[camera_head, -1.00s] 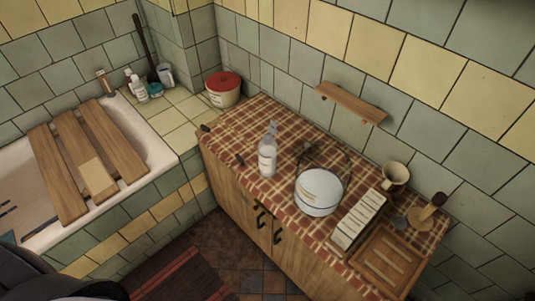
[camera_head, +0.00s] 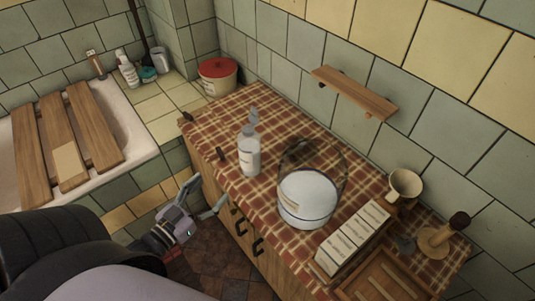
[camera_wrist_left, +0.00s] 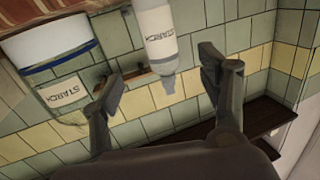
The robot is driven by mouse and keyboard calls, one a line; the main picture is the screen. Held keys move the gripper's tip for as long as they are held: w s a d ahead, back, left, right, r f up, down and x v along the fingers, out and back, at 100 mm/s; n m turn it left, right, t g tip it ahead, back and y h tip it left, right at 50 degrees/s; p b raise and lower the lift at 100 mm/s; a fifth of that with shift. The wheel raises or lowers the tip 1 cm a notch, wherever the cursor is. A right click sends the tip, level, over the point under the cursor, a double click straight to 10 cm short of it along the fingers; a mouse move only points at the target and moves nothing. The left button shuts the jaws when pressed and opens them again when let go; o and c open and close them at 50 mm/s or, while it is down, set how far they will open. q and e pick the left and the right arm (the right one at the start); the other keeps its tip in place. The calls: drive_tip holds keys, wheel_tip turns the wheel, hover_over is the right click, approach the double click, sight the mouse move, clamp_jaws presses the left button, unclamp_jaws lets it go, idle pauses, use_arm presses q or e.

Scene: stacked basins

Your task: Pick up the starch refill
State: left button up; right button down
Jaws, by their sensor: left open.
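A white bottle (camera_head: 249,152) with a narrow grey top stands upright on the checked counter cloth. In the left wrist view, where the scene is upside down, the bottle (camera_wrist_left: 158,35) has a label with letters like STARCH. A similar label (camera_wrist_left: 62,92) shows near the pail (camera_wrist_left: 45,40) in the wrist view. I cannot tell which is the refill. My left gripper (camera_head: 206,195) is open and empty, off the counter's front edge, apart from the bottle. My right gripper is not in view.
White boxes (camera_head: 352,238), a wooden rack (camera_head: 385,275), a mug (camera_head: 404,184) and a wooden-handled tool (camera_head: 440,235) crowd the right end. A red-lidded pot (camera_head: 217,76) stands at the back left. A wall shelf (camera_head: 352,92) juts out above. Cloth left of the bottle is mostly clear.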

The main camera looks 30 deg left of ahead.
sight(243, 154)
use_arm(q)
drive_tip(key=shift+o, duration=0.6)
drive_tip(key=shift+w+d+r, duration=0.25)
drive_tip(key=shift+d+r, duration=0.05)
drive_tip(key=shift+r, duration=0.4)
drive_tip(key=w, duration=0.7)
drive_tip(key=w+d, duration=0.1)
drive_tip(key=w, duration=0.2)
drive_tip(key=shift+w+d+r+p, duration=0.1)
drive_tip(key=shift+w+r+p, duration=0.1)
drive_tip(key=shift+w+p, duration=0.15)
drive_tip(key=shift+w+d, duration=0.15)
drive_tip(key=shift+w, duration=1.5)
drive_tip(key=shift+w+d, duration=0.1)
drive_tip(key=shift+w, duration=1.5)
drive_tip(key=shift+c, duration=0.3)
drive_tip(key=shift+r, duration=0.1)
drive_tip(key=c, duration=1.8)
drive_tip(key=shift+o, duration=0.2)
wheel_tip(243, 154, up, 20)
drive_tip(key=p, duration=0.3)
